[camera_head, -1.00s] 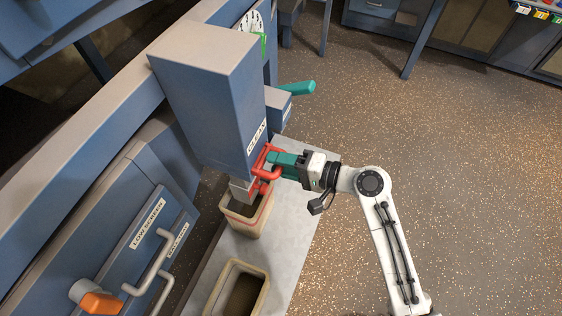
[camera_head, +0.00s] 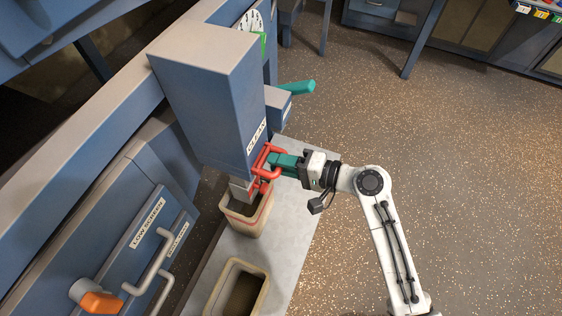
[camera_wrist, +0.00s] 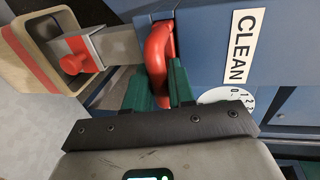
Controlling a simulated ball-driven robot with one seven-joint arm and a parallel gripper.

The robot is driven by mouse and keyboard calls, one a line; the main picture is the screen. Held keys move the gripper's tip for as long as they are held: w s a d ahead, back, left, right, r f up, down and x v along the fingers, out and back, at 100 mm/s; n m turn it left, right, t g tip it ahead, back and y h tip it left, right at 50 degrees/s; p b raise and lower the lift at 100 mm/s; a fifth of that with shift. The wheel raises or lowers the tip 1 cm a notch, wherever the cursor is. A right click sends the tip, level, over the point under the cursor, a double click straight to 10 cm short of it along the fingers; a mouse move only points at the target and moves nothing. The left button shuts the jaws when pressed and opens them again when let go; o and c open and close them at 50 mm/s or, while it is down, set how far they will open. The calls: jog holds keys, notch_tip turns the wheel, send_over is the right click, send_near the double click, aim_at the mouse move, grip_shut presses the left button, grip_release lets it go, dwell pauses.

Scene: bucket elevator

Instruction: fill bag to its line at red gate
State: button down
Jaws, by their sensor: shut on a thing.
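The red gate handle (camera_head: 263,158) sits low on the front of the blue chute labelled CLEAN (camera_head: 212,100). My gripper (camera_head: 277,163) has its green fingers closed around the red handle; in the wrist view the handle (camera_wrist: 158,55) passes between the fingers (camera_wrist: 159,88). A tan bag (camera_head: 243,222) with a red line around it stands open under the grey spout (camera_head: 243,190). The bag also shows tilted at the upper left of the wrist view (camera_wrist: 20,35). Its inside is dark, and the spout partly hides it, so I cannot tell the fill level.
A second open tan bag (camera_head: 262,297) stands nearer on the grey bench (camera_head: 290,230). A panel with an orange-tipped handle (camera_head: 101,303) is at left. The floor at right is clear.

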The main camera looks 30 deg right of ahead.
jog(key=v, duration=0.3)
jog(key=shift+s+d+f, duration=0.25)
jog(key=shift+s+f, duration=0.05)
jog(key=shift+f, duration=0.1)
jog(key=c, duration=1.1)
grip_release()
jog(key=b+v, duration=0.1)
jog(key=v, duration=0.9)
jog(key=shift+s+d, duration=0.2)
jog(key=shift+s, duration=0.15)
